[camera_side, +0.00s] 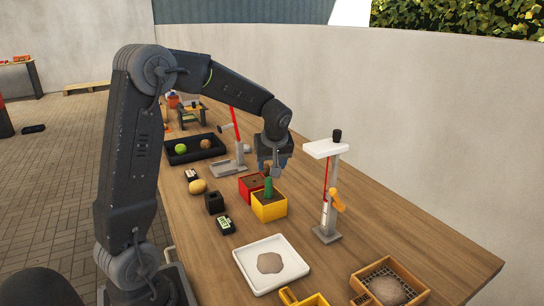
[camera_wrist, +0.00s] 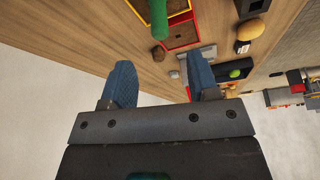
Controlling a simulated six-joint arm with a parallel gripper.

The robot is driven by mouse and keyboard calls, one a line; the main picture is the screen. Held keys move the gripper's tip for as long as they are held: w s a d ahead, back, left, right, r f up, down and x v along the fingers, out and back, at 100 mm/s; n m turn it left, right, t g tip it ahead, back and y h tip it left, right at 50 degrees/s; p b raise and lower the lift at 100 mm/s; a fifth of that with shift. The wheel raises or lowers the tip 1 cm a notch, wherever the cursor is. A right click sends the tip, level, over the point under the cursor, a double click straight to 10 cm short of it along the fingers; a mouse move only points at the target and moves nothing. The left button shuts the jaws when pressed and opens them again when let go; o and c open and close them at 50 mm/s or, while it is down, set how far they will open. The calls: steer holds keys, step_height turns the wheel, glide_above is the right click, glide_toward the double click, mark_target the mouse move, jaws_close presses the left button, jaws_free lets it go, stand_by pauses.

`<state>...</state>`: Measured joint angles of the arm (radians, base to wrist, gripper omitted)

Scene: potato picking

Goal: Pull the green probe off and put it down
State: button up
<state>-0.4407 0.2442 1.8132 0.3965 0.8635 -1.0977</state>
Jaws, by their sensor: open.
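The green probe (camera_side: 268,188) stands upright in the soil of the yellow box (camera_side: 270,211) in the side view. In the wrist view the green probe (camera_wrist: 158,20) shows at the top, beyond the fingertips and roughly in line with the gap between them. My gripper (camera_side: 274,169) is just above and behind the probe in the side view. Its two blue fingers (camera_wrist: 160,65) are spread apart in the wrist view, with nothing held between them. The probe's lower end is out of the wrist picture.
A red box (camera_side: 250,187) adjoins the yellow box. A white-topped stand (camera_side: 326,149) rises to the right. A white tray (camera_side: 271,264) lies in front, with a black block (camera_side: 214,202) and small meter (camera_side: 225,224) to the left. Bare wood lies right of the stand.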

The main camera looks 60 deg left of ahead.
mark_target(269, 178)
steer(key=x, duration=1)
steer(key=shift+a+f, duration=0.15)
steer(key=shift+f, duration=0.25)
steer(key=c, duration=1)
steer(key=o, duration=0.3)
steer(key=shift+c, duration=1.4)
steer(key=shift+r, duration=0.15)
